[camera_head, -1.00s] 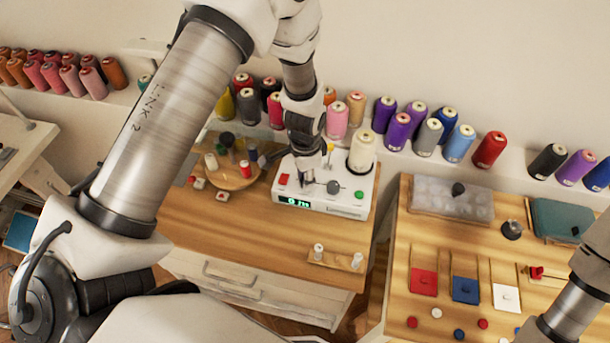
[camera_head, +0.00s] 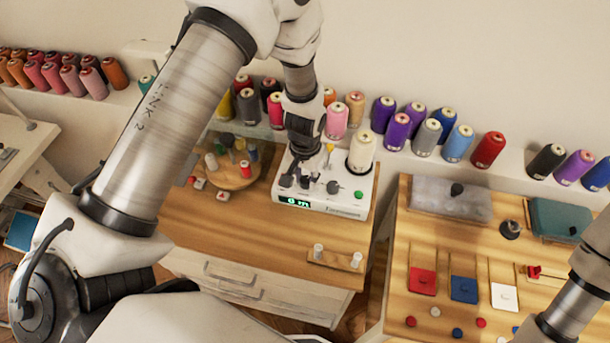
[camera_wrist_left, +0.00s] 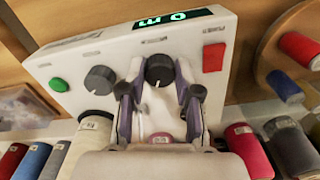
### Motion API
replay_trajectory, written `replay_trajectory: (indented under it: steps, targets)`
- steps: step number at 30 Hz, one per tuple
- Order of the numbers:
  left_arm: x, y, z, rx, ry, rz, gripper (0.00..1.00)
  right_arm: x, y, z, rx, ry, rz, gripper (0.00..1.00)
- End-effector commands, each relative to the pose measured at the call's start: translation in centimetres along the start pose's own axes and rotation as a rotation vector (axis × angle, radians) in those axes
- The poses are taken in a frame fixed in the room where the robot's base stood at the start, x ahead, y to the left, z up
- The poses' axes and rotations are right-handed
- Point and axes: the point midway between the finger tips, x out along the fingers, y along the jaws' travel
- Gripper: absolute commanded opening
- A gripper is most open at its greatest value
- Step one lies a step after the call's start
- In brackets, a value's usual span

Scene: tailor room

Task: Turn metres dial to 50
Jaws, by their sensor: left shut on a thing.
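The white winding machine (camera_head: 335,207) stands on the wooden cabinet top. Its green display (camera_head: 293,202) reads 0 m, and the same upside down in the left wrist view (camera_wrist_left: 172,18). The dark metres dial (camera_wrist_left: 159,68) is nearest the red power button (camera_wrist_left: 213,57). My left gripper (camera_head: 300,182) reaches down over the machine. In the left wrist view its fingers (camera_wrist_left: 160,88) stand on either side of this dial, shut on it. The second dark dial (camera_head: 333,187) is beside it, then the green button (camera_head: 358,194). My right gripper is out of view.
A cream thread cone (camera_head: 361,153) stands on the back of the machine, close to my left gripper. A round wooden stand (camera_head: 233,177) with small spools is to the left. Thread cones line the ledge behind. The cabinet top (camera_head: 235,225) in front is mostly clear.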

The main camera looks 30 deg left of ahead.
Motion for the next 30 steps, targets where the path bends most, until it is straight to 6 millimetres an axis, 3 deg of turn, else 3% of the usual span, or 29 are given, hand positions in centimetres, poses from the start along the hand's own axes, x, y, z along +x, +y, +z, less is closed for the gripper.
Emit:
replay_trajectory:
  steps: [18, 30]
  targets:
    - [0.36, 0.10, 0.43, -0.569, -0.012, -0.004, 0.00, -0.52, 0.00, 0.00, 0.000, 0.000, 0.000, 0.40]
    - [0.38, 0.13, 0.39, -0.789, -0.011, -0.005, 0.00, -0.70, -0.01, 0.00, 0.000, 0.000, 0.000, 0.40]
